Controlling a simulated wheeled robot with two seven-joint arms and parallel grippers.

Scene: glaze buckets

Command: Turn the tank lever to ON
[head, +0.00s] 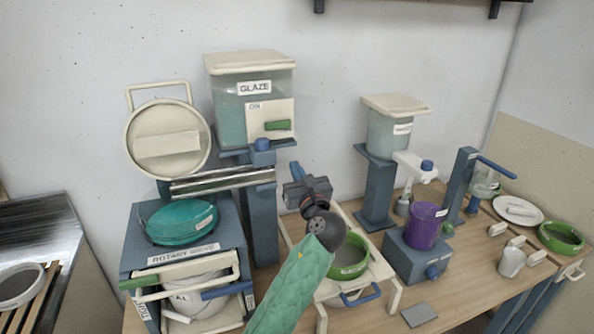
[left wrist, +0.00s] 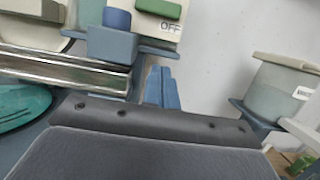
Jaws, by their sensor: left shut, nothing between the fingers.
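The glaze tank (head: 232,112) stands on a blue post, with a cream plate on its front. A green lever (head: 278,125) lies roughly level on the plate's right side. A label that seems to read ON is at the plate's upper left. In the left wrist view the green lever (left wrist: 158,9) is at the top edge, just above an OFF label (left wrist: 170,27). My left gripper (head: 298,171) is below and right of the lever, apart from it. Its blue fingers (left wrist: 161,87) are shut and empty. My right gripper is not in view.
A blue knob (head: 262,145) sits on the shelf under the tank. A second tank (head: 388,133) and a purple bucket (head: 424,226) stand to the right.

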